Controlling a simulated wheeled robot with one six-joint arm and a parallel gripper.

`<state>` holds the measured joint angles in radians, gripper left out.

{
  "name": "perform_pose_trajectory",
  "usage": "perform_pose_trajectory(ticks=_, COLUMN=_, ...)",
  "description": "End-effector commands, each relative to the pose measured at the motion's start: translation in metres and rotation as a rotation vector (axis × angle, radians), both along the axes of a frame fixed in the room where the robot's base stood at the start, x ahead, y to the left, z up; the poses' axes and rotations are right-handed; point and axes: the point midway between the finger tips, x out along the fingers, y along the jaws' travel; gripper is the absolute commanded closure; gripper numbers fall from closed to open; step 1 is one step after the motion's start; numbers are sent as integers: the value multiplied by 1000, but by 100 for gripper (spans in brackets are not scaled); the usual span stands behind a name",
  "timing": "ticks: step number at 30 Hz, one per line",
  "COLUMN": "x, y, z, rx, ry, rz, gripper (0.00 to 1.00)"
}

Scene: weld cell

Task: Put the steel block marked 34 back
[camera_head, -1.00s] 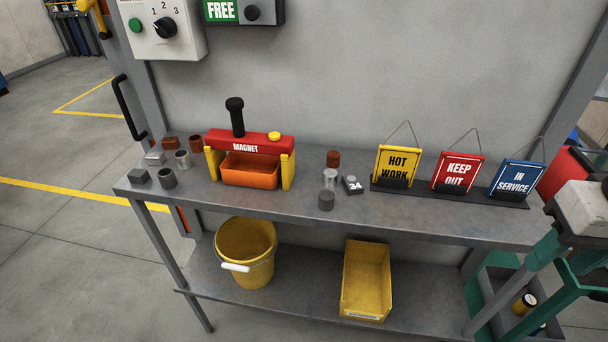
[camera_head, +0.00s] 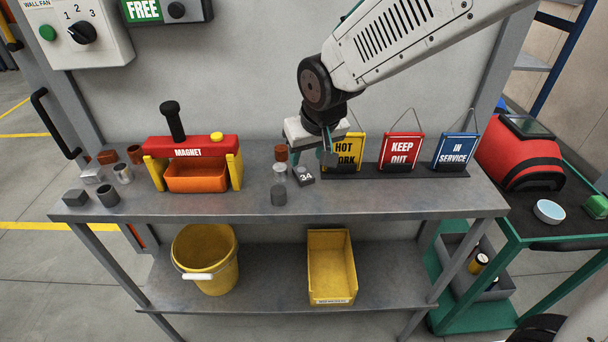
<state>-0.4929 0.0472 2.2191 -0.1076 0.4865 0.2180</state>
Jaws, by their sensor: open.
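The steel block marked 34 (camera_head: 304,174) lies on the bench top, just right of a small cluster of cylinders. My gripper (camera_head: 326,155) hangs above and slightly right of the block, in front of the HOT WORK sign. It is open and its fingers point down. Nothing shows between the fingers, though the view of them is small. I cannot tell how far the fingertips are above the bench.
A rust-brown cylinder (camera_head: 281,154), a shiny cylinder (camera_head: 279,173) and a dark one (camera_head: 278,194) stand left of the block. The HOT WORK sign (camera_head: 350,150) is close behind my gripper. The magnet holder (camera_head: 192,147) stands left. A yellow bin (camera_head: 332,296) and bucket (camera_head: 207,262) sit on the lower shelf.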

Motion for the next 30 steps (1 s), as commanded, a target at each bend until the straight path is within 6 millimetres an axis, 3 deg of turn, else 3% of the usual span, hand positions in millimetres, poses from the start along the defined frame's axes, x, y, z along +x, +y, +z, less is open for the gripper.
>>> perform_pose_trajectory(ticks=12, x=15, y=4, z=-54, rx=-2, ry=3, rz=-3, gripper=56)
perform_pose_trajectory(ticks=22, x=18, y=6, z=-61, rx=0, ry=1, rz=-2, gripper=56)
perform_pose_trajectory(ticks=27, x=18, y=6, z=-60, rx=0, ry=1, rz=-2, gripper=99)
perform_pose_trajectory(ticks=30, x=18, y=6, z=-60, rx=0, ry=0, rz=-2, gripper=100)
